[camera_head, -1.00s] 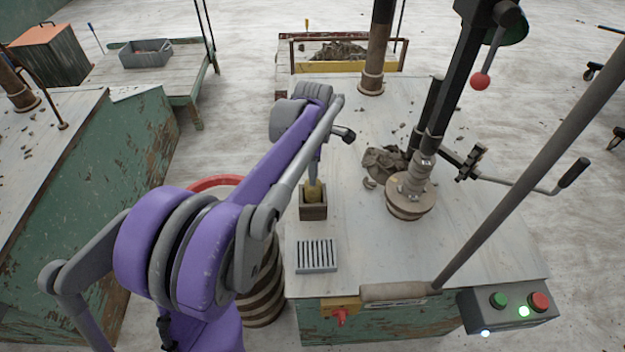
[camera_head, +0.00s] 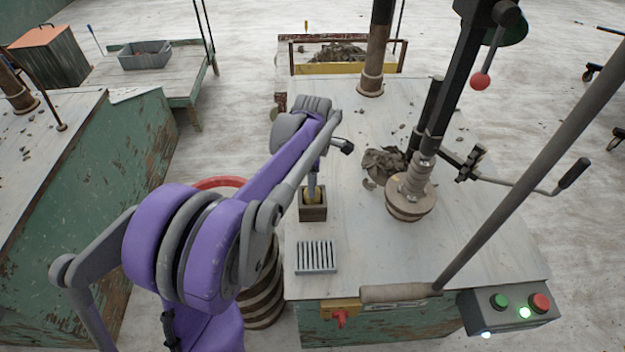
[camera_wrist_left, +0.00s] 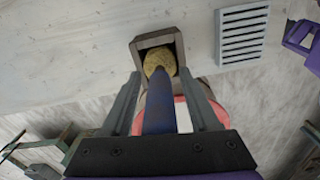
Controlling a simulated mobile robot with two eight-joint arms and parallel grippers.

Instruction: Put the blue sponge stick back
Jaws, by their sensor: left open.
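The sponge stick has a blue handle (camera_wrist_left: 160,105) and a yellow sponge head (camera_wrist_left: 158,60). In the wrist view the head sits in the mouth of a square wooden holder (camera_wrist_left: 137,46). In the head view the yellow head (camera_head: 313,194) shows inside the holder (camera_head: 313,213), which stands on the white tabletop. My left gripper (camera_wrist_left: 160,80) is open, its fingers on either side of the blue handle with gaps showing. In the head view the wrist hides most of the handle above the holder. My right gripper is not in view.
A slotted grey grate (camera_head: 316,256) lies in front of the holder. A red-rimmed barrel (camera_head: 262,285) stands left of the table.

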